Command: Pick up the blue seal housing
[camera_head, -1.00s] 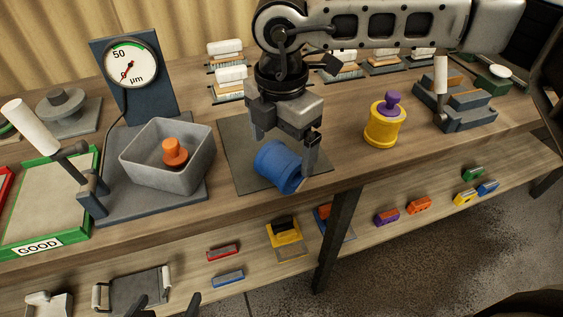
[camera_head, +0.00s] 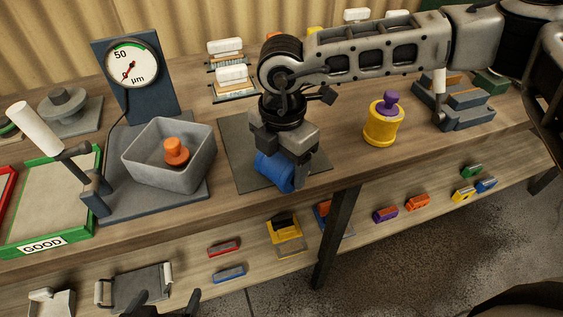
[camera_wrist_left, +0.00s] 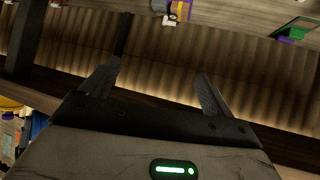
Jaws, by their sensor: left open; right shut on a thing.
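The blue seal housing (camera_head: 272,170) lies tilted on its side on a dark grey mat (camera_head: 240,150), in the middle of the head view. My right gripper (camera_head: 291,178) comes down from above and is shut on the blue seal housing. The gripper body hides its upper right part, and I cannot tell whether it is clear of the mat. My left gripper (camera_head: 168,303) shows only its dark fingertips at the bottom edge of the head view. In the left wrist view the left gripper (camera_wrist_left: 158,72) is open with nothing between its fingers.
A grey bin (camera_head: 190,182) with an orange part (camera_head: 176,151) stands left of the mat. A dial gauge (camera_head: 132,64) is behind it. A yellow housing with a purple plug (camera_head: 383,127) stands to the right. Bare bench lies between mat and yellow housing.

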